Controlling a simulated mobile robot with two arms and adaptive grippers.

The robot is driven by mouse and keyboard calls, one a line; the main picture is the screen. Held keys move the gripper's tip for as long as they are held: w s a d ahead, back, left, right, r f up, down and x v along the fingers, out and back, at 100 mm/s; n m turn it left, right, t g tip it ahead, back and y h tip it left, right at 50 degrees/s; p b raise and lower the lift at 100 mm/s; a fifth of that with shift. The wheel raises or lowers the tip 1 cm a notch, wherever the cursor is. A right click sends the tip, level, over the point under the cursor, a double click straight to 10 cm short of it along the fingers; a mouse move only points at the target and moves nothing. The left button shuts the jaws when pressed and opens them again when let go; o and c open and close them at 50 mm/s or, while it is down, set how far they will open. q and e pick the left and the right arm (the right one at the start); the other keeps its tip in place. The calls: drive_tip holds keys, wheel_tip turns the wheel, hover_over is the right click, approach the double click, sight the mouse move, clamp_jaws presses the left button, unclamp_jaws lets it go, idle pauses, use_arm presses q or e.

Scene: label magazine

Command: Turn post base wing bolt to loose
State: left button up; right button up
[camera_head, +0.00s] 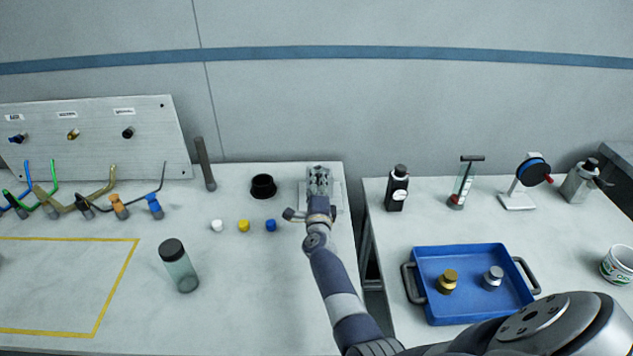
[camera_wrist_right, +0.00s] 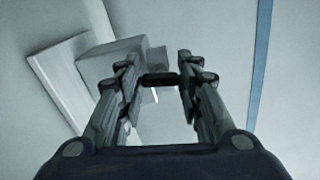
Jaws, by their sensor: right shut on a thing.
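My right gripper (camera_head: 319,175) reaches over the back right of the left table, at a pale post base (camera_head: 336,196) that it largely covers. In the right wrist view its two fingers (camera_wrist_right: 160,82) are shut on a small dark bar, which I take to be the wing bolt (camera_wrist_right: 160,79). A grey block (camera_wrist_right: 110,66) and a pale plate (camera_wrist_right: 62,85) stand left of the fingers there. The bolt is hidden by the gripper in the head view. How far the bolt is turned cannot be told. My left gripper is not in view.
A black cup (camera_head: 263,187) stands left of the gripper, with white, yellow and blue caps (camera_head: 271,225) nearer. A lidded jar (camera_head: 179,266) stands farther front. Across a gap, the right table holds a blue tray (camera_head: 432,312) and a dark bottle (camera_head: 397,190).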

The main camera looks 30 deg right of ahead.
drive_tip(key=shift+r+n, duration=0.1)
drive_tip(key=shift+n, duration=0.7)
drive_tip(key=shift+d, duration=0.1)
drive_tip(key=o, duration=1.1)
drive_tip(key=shift+c, duration=0.2)
